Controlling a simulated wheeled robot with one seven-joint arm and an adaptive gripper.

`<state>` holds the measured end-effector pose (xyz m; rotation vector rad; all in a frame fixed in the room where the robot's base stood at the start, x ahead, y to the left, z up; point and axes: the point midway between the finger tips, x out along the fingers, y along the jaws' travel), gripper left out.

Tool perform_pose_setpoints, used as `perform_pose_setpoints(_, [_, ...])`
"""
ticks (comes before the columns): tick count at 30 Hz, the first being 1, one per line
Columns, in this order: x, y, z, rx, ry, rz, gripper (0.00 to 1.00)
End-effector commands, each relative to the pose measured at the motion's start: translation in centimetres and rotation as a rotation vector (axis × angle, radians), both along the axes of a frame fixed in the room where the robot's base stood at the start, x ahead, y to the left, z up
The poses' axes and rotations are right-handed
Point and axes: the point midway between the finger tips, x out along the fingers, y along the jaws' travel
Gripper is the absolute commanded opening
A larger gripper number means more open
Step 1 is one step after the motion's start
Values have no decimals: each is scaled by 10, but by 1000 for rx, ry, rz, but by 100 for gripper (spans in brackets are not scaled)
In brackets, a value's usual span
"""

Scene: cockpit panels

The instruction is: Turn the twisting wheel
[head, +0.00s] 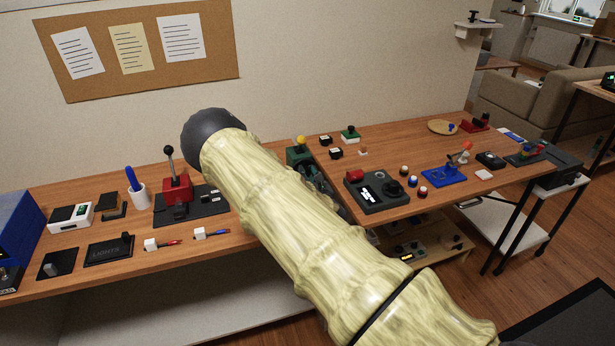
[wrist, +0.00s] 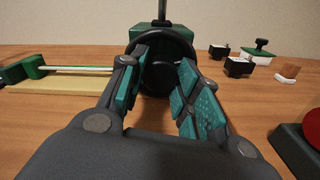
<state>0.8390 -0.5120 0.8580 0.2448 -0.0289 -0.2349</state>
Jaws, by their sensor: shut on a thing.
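The twisting wheel (wrist: 165,42) is a black ring on the front of a green box, upright and facing me in the wrist view. My gripper (wrist: 164,72) is shut on the wheel, with one teal-padded finger at its left side and one at its right. The fingers hide parts of the rim, and the middle is dark. In the head view the green box (head: 297,154) with a yellow knob on top shows just behind my arm. My arm hides most of the wheel there.
A black panel with a red button (head: 376,191) is at the right. Small black switches (wrist: 238,66) and a green-topped stamp (wrist: 259,52) lie right of the wheel. A green-ended rod (wrist: 65,70) lies left.

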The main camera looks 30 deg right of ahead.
Motion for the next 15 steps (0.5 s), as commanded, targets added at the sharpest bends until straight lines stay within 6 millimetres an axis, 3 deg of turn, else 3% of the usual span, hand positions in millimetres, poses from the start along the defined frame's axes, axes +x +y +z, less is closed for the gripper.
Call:
perform_pose_setpoints(8, [0,0,-2,56,-12,0,9])
perform_pose_setpoints(15, [0,1,-4,207,-50,0,9])
